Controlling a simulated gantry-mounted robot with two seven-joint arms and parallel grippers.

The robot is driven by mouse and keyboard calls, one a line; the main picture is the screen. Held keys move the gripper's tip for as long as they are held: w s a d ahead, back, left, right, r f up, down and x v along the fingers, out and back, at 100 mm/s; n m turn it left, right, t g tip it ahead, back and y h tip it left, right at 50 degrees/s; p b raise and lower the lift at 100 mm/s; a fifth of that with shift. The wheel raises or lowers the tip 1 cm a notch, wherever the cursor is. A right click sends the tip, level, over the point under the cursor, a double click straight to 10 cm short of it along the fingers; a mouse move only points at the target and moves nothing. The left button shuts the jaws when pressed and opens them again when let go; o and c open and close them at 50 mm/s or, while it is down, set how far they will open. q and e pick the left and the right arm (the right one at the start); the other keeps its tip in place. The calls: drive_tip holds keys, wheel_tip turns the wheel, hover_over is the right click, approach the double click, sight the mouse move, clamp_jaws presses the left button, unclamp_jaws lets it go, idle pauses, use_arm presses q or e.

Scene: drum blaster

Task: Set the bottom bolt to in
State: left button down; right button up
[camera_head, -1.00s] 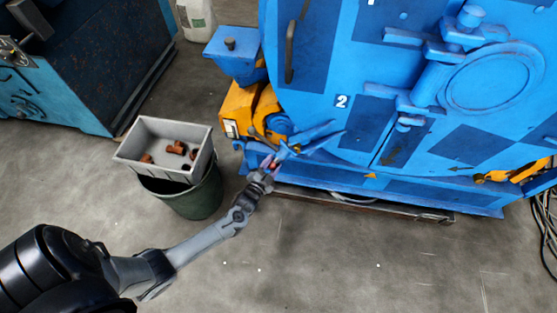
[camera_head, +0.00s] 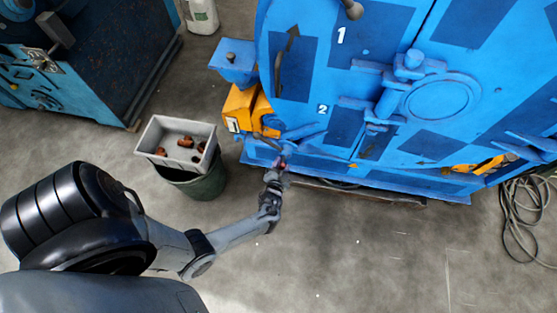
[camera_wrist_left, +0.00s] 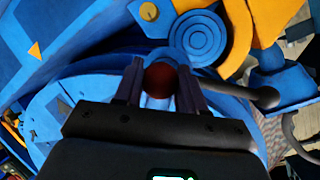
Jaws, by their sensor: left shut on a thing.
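The bottom bolt shows as blue bars (camera_head: 303,131) low on the left front of the blue machine, below the number 2. My left gripper (camera_head: 281,163) is at its near end, low in front of the machine. In the left wrist view, the two dark fingers of my left gripper (camera_wrist_left: 160,88) are closed on a dark red round knob (camera_wrist_left: 159,79). The knob sits between the fingers; how it joins the bolt is hidden behind the gripper. My right gripper is not in view.
The blue machine (camera_head: 300,75) fills the upper right, with a round hub and latch on its door. A grey bin (camera_head: 145,140) with brown pieces rests on a dark green bucket (camera_head: 197,187) left of my gripper. Cables (camera_head: 520,215) lie at right. The front floor is clear.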

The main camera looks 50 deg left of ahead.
sight(289, 158)
use_arm(q)
drive_tip(key=shift+w+d+r+p, duration=0.35)
drive_tip(key=shift+d+r, duration=0.15)
drive_tip(key=shift+r, duration=0.15)
drive_tip(key=shift+w+d+r+p, duration=0.35)
drive_tip(key=shift+d+r, duration=0.1)
drive_tip(key=shift+r, duration=0.2)
drive_tip(key=c, duration=1)
unclamp_jaws()
drive_tip(key=shift+o, duration=1.2)
drive_tip(key=shift+w, duration=0.1)
drive_tip(key=shift+o, duration=0.3)
drive_tip(key=shift+w, duration=0.1)
drive_tip(key=shift+f, duration=0.15)
drive_tip(key=shift+s, duration=0.35)
